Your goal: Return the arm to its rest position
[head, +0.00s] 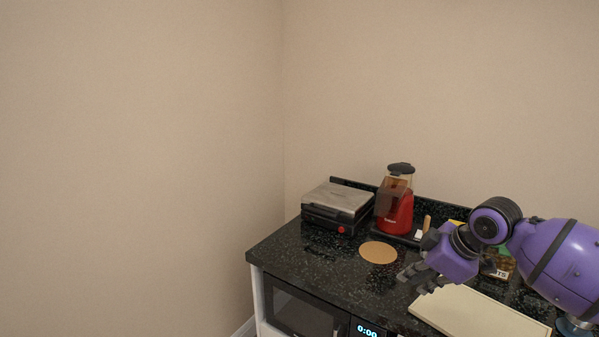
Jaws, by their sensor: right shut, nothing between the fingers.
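My right arm comes in from the right side of the head view, purple with black joints. Its gripper (418,277) is shut and empty, above the dark speckled counter (345,275) and near the far left corner of a pale cutting board (478,314). The arm hides part of the counter's right side. My left gripper is not in view.
A sandwich press (337,205) and a red blender (395,203) stand at the counter's back. A round tan mat (378,252) lies left of the gripper. A microwave (298,308) sits below the counter. Some packages behind the arm are partly hidden.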

